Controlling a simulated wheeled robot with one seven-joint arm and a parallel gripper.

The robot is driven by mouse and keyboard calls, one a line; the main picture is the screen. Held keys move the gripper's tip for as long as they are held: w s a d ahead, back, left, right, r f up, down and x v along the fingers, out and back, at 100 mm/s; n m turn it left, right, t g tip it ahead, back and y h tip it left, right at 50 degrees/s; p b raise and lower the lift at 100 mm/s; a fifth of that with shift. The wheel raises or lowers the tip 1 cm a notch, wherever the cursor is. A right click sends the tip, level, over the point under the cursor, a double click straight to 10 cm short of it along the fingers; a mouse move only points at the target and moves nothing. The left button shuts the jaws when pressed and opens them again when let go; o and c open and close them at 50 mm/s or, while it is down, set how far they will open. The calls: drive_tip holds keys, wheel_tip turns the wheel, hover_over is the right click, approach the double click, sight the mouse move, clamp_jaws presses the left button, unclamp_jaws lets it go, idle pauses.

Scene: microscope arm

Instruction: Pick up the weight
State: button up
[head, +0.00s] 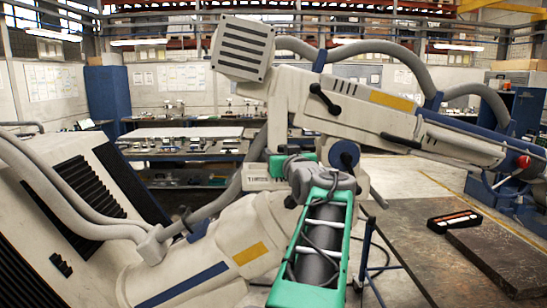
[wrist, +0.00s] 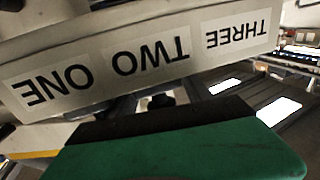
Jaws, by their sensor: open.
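I cannot make out for certain which thing is the weight. My gripper (head: 290,165) is at the far end of my green-framed arm, small and partly hidden in the head view. It is open, and I see nothing held in it. It is close to a pale labelled panel (head: 262,178) on the large white microscope arm. In the wrist view this panel (wrist: 140,60) fills the top, with the words ONE, TWO and THREE upside down. A green block with a black edge (wrist: 180,150) fills the bottom of that view. The fingertips are not clear.
The white jointed microscope arm (head: 400,118) reaches across the upper right, with thick grey hoses. Its vented base (head: 100,195) stands at the left. A dark table (head: 410,235) at the right bears a black case with orange and white strips (head: 455,220).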

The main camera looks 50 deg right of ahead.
drive_tip(key=shift+w+d, duration=0.25)
drive_tip(key=shift+w, duration=0.2)
drive_tip(key=shift+s+r, duration=0.1)
drive_tip(key=shift+s, duration=0.2)
drive_tip(key=shift+w, duration=0.1)
drive_tip(key=shift+c, duration=1.3)
clamp_jaws()
drive_tip(key=shift+r, duration=0.2)
